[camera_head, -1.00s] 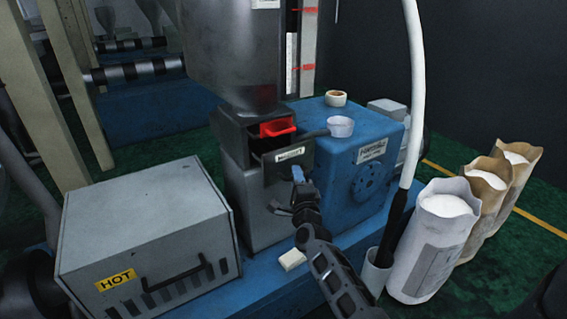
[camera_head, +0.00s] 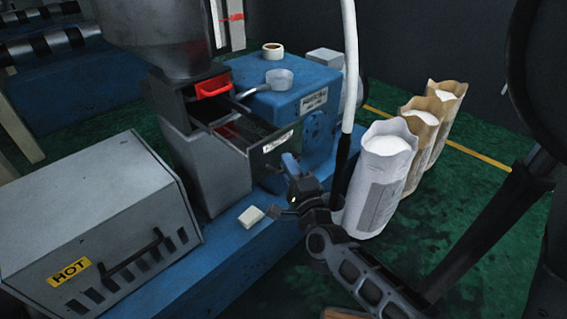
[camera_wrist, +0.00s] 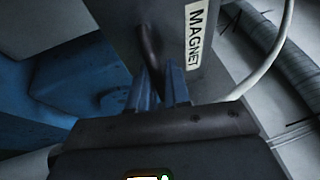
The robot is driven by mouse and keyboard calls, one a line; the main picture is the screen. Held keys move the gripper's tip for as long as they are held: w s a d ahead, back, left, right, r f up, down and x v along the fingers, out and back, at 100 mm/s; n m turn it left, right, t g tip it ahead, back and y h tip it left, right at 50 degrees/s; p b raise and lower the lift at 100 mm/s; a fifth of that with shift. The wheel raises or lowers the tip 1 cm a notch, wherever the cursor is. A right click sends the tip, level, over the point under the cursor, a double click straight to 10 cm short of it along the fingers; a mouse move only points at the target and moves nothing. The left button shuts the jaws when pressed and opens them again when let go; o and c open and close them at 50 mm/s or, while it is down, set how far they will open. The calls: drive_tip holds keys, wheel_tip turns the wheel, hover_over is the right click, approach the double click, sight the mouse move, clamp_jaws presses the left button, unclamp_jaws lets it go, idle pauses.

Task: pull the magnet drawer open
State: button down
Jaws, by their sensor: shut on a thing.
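The magnet drawer (camera_head: 262,148) stands well out of the grey housing below the steel hopper in the head view, and its dark inside shows from above. Its front carries a white label, which reads MAGNET in the wrist view (camera_wrist: 194,38). My gripper (camera_head: 290,163) is at the drawer's front, below the label. In the wrist view its blue fingers (camera_wrist: 158,85) are shut on the dark drawer handle (camera_wrist: 150,45). The fingertips partly hide the handle.
A grey box marked HOT (camera_head: 100,215) stands at left. A scoop (camera_head: 279,79) and tape roll (camera_head: 272,50) lie on the blue machine. A white block (camera_head: 251,216) lies on the blue base. Open sacks (camera_head: 383,175) stand at right.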

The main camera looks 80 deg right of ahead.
drive_tip(key=c, duration=1.2)
unclamp_jaws()
drive_tip(key=shift+o, duration=0.2)
drive_tip(key=shift+a, duration=0.1)
drive_tip(key=b+v, duration=0.1)
drive_tip(key=v, duration=0.6)
drive_tip(key=shift+s+a, duration=0.2)
drive_tip(key=shift+a, duration=0.05)
drive_tip(key=shift+f, duration=0.15)
drive_tip(key=s+a+r+n+t+y, duration=0.1)
drive_tip(key=s+a+r+n+y, duration=0.1)
drive_tip(key=a+n+y, duration=0.3)
drive_tip(key=s+a+r+n+t+y, duration=0.1)
drive_tip(key=a+n+y, duration=0.4)
drive_tip(key=a+n, duration=0.7)
drive_tip(key=s+a+r+n+t+y, duration=0.1)
drive_tip(key=s+a+r+n+y, duration=0.3)
drive_tip(key=a+n, duration=0.5)
drive_tip(key=r+n+y, duration=0.1)
drive_tip(key=n+y, duration=0.1)
drive_tip(key=n, duration=0.1)
drive_tip(key=shift+a+n, duration=0.2)
drive_tip(key=shift+n, duration=0.2)
